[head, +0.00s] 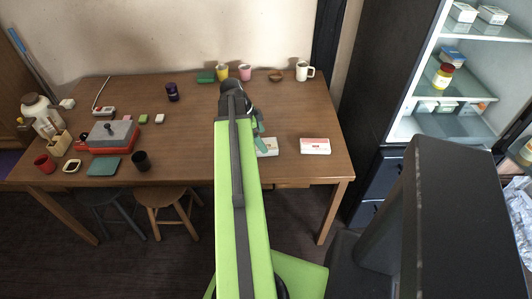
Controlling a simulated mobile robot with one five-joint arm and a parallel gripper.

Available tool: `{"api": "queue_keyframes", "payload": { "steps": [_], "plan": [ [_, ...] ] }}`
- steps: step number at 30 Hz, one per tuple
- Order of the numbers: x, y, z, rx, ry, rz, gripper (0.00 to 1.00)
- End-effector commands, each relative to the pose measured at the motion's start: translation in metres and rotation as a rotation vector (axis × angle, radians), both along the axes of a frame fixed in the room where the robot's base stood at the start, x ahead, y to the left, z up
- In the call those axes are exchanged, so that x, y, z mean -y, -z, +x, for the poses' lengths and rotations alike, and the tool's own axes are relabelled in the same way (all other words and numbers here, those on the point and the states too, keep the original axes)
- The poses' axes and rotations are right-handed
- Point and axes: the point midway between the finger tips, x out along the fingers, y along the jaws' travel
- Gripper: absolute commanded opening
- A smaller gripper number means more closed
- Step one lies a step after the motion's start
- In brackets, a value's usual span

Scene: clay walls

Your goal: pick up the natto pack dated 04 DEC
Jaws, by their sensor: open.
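A white pack with red print (315,146) lies flat on the wooden table (200,135) near its front right edge. A second pale pack (270,149) lies to its left, partly hidden by my arm and gripper. Which of them is a natto pack, and any date, is too small to read. My gripper (260,133) is over the table at the second pack's far edge, open; its fingers are small and partly hidden by the arm. I cannot tell whether it touches the pack.
An open fridge (470,85) on the right holds several white packs and a jar on its shelves. Cups and a white mug (304,71) stand at the table's back. A red-and-grey box (108,137), bottles and small items crowd the left. Two stools stand below.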

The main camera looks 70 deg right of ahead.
Motion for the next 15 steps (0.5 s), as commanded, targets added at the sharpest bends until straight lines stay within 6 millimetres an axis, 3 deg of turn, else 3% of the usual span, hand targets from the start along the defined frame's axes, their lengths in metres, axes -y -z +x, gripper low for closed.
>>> {"api": "queue_keyframes", "payload": {
  "steps": [4, 10, 15],
  "plan": [
    [0.003, 0.011, -0.002, 0.0, 0.001, 0.0, 0.91],
    [0.01, 0.045, -0.012, 0.0, 0.001, 0.0, 0.91],
    [0.012, 0.048, -0.015, 0.0, -0.001, 0.0, 0.91]
  ]
}}
